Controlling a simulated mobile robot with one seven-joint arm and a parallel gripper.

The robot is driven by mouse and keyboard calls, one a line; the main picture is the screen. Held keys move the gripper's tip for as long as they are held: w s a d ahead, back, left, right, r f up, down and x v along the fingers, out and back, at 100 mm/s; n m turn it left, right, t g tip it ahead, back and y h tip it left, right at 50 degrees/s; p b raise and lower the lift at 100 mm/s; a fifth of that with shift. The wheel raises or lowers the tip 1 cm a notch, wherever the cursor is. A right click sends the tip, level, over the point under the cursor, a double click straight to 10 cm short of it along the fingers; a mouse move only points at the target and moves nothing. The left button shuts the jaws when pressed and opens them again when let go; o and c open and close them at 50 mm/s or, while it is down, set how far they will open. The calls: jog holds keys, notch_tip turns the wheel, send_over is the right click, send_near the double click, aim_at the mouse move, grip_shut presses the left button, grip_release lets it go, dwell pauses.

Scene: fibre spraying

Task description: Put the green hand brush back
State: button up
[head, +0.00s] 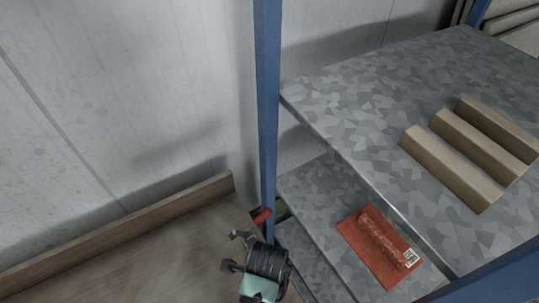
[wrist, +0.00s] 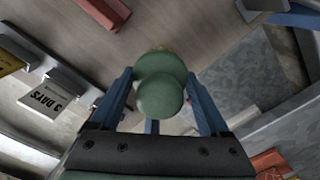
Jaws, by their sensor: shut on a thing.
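In the wrist view, a rounded dark green piece (wrist: 160,97), which I take to be the green hand brush, sits between the two blue fingers of my gripper (wrist: 158,78). The gripper is shut on it. In the head view my wrist is at the bottom centre, beside the blue shelf post, and I cannot make out the brush there.
A blue post (head: 267,110) stands close to my wrist. A grey metal shelf (head: 350,90) holds several wooden bars (head: 452,168). A "3 DAYS" label (wrist: 45,98) shows at left.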

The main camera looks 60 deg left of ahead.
jog(key=shift+w+f, duration=0.1)
jog(key=shift+f, duration=2.25)
jog(key=shift+f, duration=0.1)
jog(key=o, duration=1)
jog(key=shift+o, duration=0.2)
notch_tip(320, 180, up, 12)
jog(key=shift+r, duration=0.1)
